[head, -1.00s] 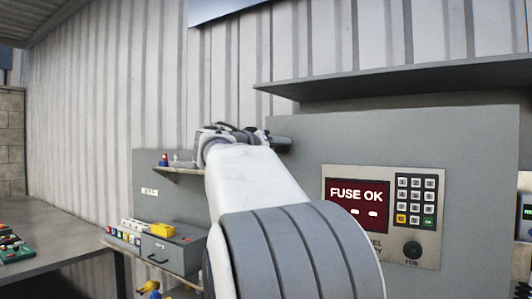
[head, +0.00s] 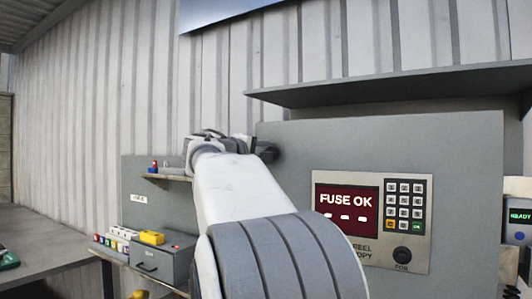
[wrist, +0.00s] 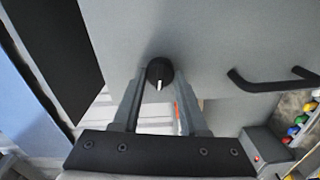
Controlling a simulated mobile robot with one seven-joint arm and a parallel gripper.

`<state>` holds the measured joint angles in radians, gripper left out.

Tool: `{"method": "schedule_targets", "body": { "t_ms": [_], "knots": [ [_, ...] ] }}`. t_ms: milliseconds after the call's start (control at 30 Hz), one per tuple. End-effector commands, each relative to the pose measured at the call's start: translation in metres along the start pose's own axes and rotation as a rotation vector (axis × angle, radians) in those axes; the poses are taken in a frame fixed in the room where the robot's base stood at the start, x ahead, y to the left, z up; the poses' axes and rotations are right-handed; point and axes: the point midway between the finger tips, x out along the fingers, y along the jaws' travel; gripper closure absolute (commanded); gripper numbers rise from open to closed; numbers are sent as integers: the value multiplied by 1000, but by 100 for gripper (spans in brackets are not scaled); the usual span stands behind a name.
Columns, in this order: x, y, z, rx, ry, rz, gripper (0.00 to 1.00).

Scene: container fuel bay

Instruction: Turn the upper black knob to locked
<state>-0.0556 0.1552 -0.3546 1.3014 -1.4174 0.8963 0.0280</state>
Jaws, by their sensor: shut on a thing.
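The black knob (wrist: 159,70) shows in the wrist view on a grey panel face. A white pointer line on it points down in that picture, toward my gripper's base. My gripper (wrist: 160,82) has one finger on each side of the knob and is shut on it. In the head view my gripper (head: 264,150) is at the upper left edge of the grey cabinet (head: 285,150), and my arm hides much of that area. I cannot see any label around the knob, nor the knob clearly in the head view.
A keypad panel (head: 405,260) reading "FUSE OK" is right of my arm. A grey shelf (head: 390,85) juts out above the cabinet. A black bar handle (wrist: 270,84) is right of the knob in the wrist view. A grey box (head: 163,262) stands on the lower left shelf.

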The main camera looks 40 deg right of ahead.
Motion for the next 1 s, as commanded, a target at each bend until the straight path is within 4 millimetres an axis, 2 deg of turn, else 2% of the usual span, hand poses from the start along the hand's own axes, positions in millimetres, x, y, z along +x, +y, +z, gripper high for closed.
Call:
{"method": "schedule_targets", "body": {
  "t_ms": [400,933,967,1000],
  "knots": [
    [0,0,0,-179,1,0,100],
    [0,-1,0,-203,0,0,100],
    [0,-1,0,-203,0,0,55],
    [0,-1,0,-203,0,0,48]
  ]
}}
